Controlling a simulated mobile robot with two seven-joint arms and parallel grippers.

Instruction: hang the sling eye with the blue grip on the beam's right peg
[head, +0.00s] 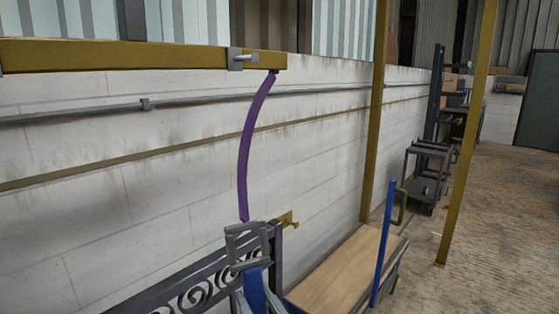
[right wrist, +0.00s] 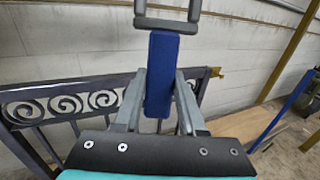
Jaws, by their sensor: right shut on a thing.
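The yellow beam (head: 120,56) runs across the upper left of the head view. A grey peg (head: 243,59) sticks out of its front near the right end; it is bare. A purple sling (head: 249,140) hangs from the beam's right end down to a grey, squarish sling eye (head: 231,250). The eye is well below the peg and apart from it. Its blue grip (head: 254,287) is between the fingers of my right gripper, which is shut on it. In the right wrist view the blue grip (right wrist: 163,72) stands upright between the fingers, with part of the eye (right wrist: 166,24) above it. My left gripper is not in view.
A dark gate with scrollwork (head: 195,285) stands behind my right gripper, with a yellow latch-like piece (head: 289,219) at its corner. A wood-topped cart (head: 335,270) with a blue post (head: 383,240) is to the right. Yellow posts (head: 373,120) stand beyond. Open floor lies at right.

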